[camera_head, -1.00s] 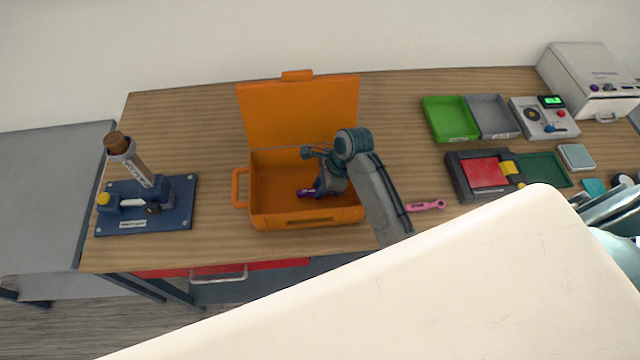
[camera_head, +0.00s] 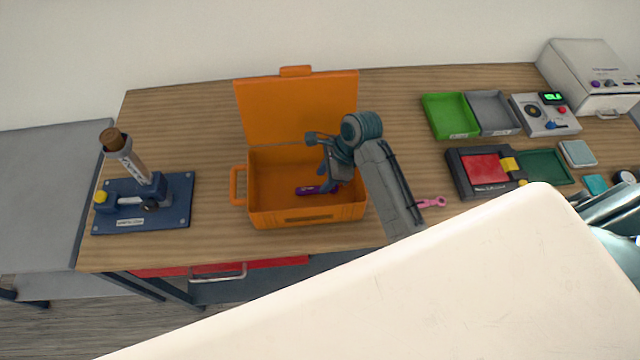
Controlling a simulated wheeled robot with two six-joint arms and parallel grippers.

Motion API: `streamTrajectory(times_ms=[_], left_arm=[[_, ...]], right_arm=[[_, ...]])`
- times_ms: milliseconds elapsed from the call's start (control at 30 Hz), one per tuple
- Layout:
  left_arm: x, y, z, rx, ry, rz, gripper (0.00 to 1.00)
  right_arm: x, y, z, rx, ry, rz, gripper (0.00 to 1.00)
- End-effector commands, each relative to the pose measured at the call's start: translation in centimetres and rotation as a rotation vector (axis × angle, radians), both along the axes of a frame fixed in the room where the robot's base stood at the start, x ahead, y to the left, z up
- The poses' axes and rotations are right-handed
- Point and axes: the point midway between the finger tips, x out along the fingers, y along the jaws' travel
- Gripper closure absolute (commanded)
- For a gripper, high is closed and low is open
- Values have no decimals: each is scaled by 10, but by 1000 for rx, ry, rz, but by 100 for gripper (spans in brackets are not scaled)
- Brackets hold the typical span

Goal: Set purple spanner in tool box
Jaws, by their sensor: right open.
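The purple spanner (camera_head: 306,190) lies inside the orange tool box (camera_head: 337,214), on its floor near the front middle. The tool box stands on the wooden table with its lid raised at the back. My right gripper (camera_head: 324,184) is open and points down into the box, just above and beside the spanner. The gripper and wrist cover the right part of the spanner, so I cannot tell whether a fingertip touches it. My left gripper is not in view.
A pink spanner (camera_head: 432,202) lies right of the box, beside my right forearm. A blue fixture (camera_head: 170,212) stands at the left. Green (camera_head: 450,116) and grey (camera_head: 491,113) trays, a red-and-green case and devices fill the right side. Bare table lies left of the box.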

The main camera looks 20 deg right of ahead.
Motion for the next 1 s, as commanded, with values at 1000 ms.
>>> streamTrajectory(times_ms=[1000], left_arm=[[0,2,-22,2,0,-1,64]], right_arm=[[-9,-31,78,-1,0,0,59]])
